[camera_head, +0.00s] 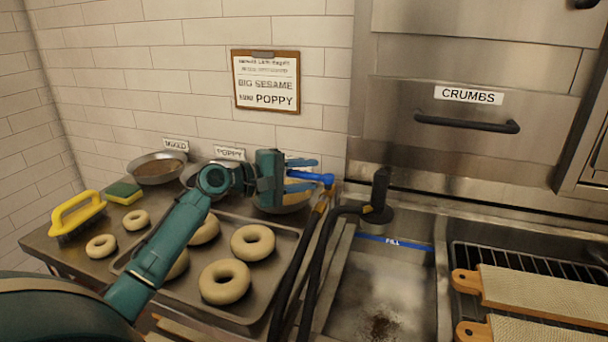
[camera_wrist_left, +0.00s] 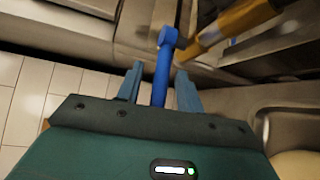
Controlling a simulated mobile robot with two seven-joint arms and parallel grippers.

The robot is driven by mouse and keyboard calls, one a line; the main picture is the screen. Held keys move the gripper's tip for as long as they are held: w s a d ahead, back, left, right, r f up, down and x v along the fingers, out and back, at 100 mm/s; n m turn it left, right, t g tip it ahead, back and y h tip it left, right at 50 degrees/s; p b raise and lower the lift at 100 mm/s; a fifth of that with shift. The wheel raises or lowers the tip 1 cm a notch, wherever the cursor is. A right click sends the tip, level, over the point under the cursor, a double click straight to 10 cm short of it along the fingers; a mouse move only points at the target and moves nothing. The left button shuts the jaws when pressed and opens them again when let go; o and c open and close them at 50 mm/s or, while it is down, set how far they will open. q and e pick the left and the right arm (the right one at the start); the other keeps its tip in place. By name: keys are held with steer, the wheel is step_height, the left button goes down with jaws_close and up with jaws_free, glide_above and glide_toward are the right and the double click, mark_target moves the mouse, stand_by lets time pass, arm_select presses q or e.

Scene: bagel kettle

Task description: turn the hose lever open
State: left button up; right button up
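The blue hose lever (camera_head: 312,177) sticks out to the left from the brass valve (camera_head: 321,202) on the black hose. My left gripper (camera_head: 304,175) reaches in from the left with its fingers on either side of the lever. In the left wrist view, the blue lever (camera_wrist_left: 162,72) runs between the two fingertips (camera_wrist_left: 160,84), with a visible gap on both sides. The gripper is open around the lever. The brass valve body (camera_wrist_left: 235,22) shows at the upper right there. My right gripper is in neither view.
A tray (camera_head: 285,231) of bagels lies below my left arm. Bowls of toppings, including one (camera_head: 158,168) at the left, stand by the wall. A yellow brush (camera_head: 76,214) and a sponge (camera_head: 124,192) lie at left. A metal basin (camera_head: 385,262) with a blue fill line is right of the hose.

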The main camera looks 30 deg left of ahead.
arm_select(q)
steer(key=shift+c, duration=0.4)
jaws_close()
